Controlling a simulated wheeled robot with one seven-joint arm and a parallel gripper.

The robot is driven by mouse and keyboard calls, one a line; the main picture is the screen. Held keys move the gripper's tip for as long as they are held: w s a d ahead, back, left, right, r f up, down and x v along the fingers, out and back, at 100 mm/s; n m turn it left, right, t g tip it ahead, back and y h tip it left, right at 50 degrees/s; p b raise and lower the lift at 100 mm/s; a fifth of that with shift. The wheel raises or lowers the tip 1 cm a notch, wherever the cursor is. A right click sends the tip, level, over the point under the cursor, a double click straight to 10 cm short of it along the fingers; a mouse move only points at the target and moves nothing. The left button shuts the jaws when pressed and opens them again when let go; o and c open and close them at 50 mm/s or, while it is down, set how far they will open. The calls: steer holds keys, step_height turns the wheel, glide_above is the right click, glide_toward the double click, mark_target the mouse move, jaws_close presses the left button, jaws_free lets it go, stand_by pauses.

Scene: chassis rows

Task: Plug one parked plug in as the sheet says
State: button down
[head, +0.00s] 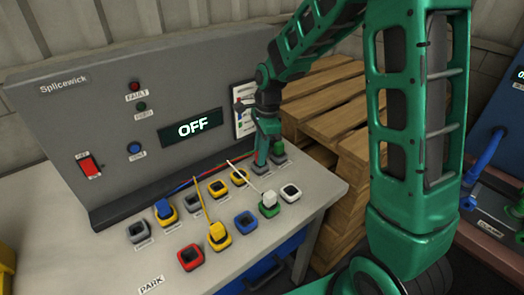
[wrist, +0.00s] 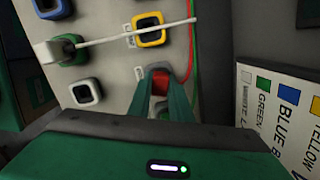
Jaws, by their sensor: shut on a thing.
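My gripper (head: 262,158) is over a grey socket at the right of the back row. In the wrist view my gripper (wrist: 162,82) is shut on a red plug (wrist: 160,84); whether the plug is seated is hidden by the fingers. A white plug (head: 269,198) sits in the green socket (head: 269,210), a yellow plug (head: 217,230) in the front yellow socket, and a blue plug (head: 163,208) in a back yellow socket. A green plug (head: 279,146) stands in the far-right grey socket. The sheet (head: 244,118) is on the panel; its colour rows also show in the wrist view (wrist: 270,112).
The front red socket (head: 190,257), blue socket (head: 245,223) and white socket (head: 290,193) look empty. Cords cross the bench, including a white cord (wrist: 135,34) near my gripper. The grey panel (head: 70,118) stands behind, its display reading OFF. Wooden pallets (head: 330,115) are at right.

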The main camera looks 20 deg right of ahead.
steer(key=c, duration=1.5)
jaws_free()
steer(key=shift+f, duration=0.1)
steer(key=shift+c, duration=0.2)
step_height(320, 180, up, 11)
steer(key=d, duration=0.1)
steer(key=shift+d+f, duration=0.15)
